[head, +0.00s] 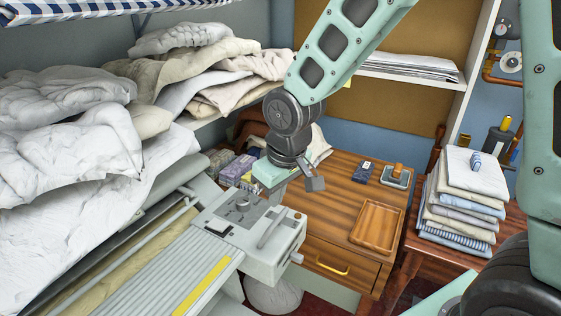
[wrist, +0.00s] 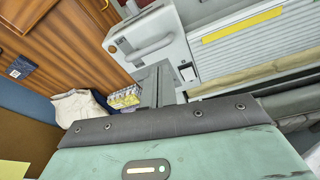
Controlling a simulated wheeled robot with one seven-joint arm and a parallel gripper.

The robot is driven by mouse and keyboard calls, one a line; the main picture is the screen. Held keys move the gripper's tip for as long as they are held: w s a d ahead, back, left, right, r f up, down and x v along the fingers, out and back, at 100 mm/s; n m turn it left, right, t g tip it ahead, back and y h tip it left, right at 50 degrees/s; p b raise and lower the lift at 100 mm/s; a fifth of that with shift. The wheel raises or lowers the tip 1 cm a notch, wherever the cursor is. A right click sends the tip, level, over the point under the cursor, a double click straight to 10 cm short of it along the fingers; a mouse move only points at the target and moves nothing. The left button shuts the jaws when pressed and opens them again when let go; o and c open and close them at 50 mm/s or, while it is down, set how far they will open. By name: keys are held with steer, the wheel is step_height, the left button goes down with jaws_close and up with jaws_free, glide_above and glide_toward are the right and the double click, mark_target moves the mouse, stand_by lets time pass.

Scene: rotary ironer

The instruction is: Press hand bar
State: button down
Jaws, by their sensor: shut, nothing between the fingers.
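The rotary ironer (head: 150,275) runs along the lower left of the head view, with a grey control box (head: 262,250) at its right end. A raised grey bar-like handle (head: 269,231) sits on top of this box; it also shows in the wrist view (wrist: 150,50). A thin pale rod (head: 130,252) runs along the roller. I cannot tell which of these is the hand bar. My gripper (head: 315,184) is shut and empty, above and beyond the box in the head view, apart from the handle. Its fingers (wrist: 158,84) show in the wrist view.
Heaped white linen (head: 75,150) lies behind the ironer. A wooden desk (head: 335,185) with an empty tray (head: 377,221) stands right of the box. Boxes (head: 237,169) sit near my gripper. Folded cloths (head: 465,205) are stacked at right.

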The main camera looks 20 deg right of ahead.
steer(key=v, duration=0.9)
steer(key=shift+a+r, duration=0.15)
steer(key=shift+r, duration=0.1)
steer(key=shift+w+a, duration=0.1)
steer(key=shift+w, duration=0.15)
